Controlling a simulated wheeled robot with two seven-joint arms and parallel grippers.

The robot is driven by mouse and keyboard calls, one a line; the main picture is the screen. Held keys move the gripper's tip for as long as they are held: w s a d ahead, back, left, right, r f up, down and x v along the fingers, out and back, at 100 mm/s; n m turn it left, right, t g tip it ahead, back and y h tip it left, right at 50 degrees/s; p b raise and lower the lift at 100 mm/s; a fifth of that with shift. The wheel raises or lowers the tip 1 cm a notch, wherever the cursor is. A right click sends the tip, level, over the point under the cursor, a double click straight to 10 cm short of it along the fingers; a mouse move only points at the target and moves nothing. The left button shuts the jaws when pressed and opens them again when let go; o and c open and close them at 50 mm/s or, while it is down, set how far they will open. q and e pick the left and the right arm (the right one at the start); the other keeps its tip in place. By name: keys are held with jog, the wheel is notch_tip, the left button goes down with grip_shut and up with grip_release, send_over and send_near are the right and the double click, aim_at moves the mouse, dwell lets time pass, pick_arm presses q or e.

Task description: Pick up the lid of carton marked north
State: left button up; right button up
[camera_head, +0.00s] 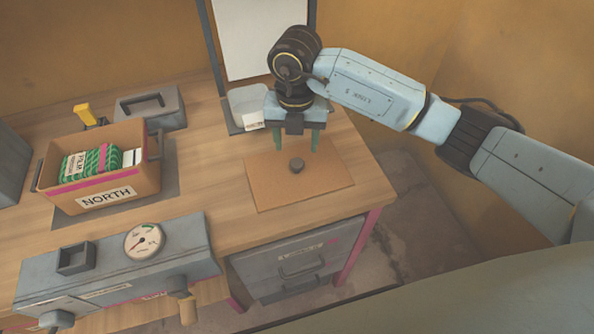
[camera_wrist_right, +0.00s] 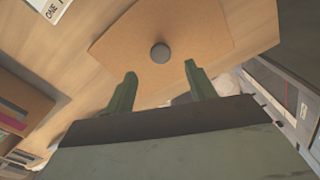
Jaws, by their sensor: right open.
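The carton marked NORTH (camera_head: 125,192) is an open brown box with a pink stripe, left on the bench, with green-and-white packs inside. A flat brown lid (camera_head: 325,185) with a dark round knob (camera_head: 297,165) lies on the bench to its right. My right gripper (camera_head: 297,148) is open, green fingers pointing down, just above and behind the knob. In the right wrist view the lid (camera_wrist_right: 205,25) and knob (camera_wrist_right: 160,53) show just beyond and between the open fingers (camera_wrist_right: 160,70). The knob appears untouched. My left gripper is out of view.
A grey device with a gauge (camera_head: 144,241) stands at the front left. A grey handled block (camera_head: 150,106) and a yellow item (camera_head: 85,115) are behind the carton. Bare wood separates carton and lid.

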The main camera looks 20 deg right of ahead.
aim_at(297, 162)
notch_tip(297, 162, down, 7)
jog(key=shift+d+r, duration=0.1)
jog(key=shift+r, duration=0.05)
jog(key=c, duration=1)
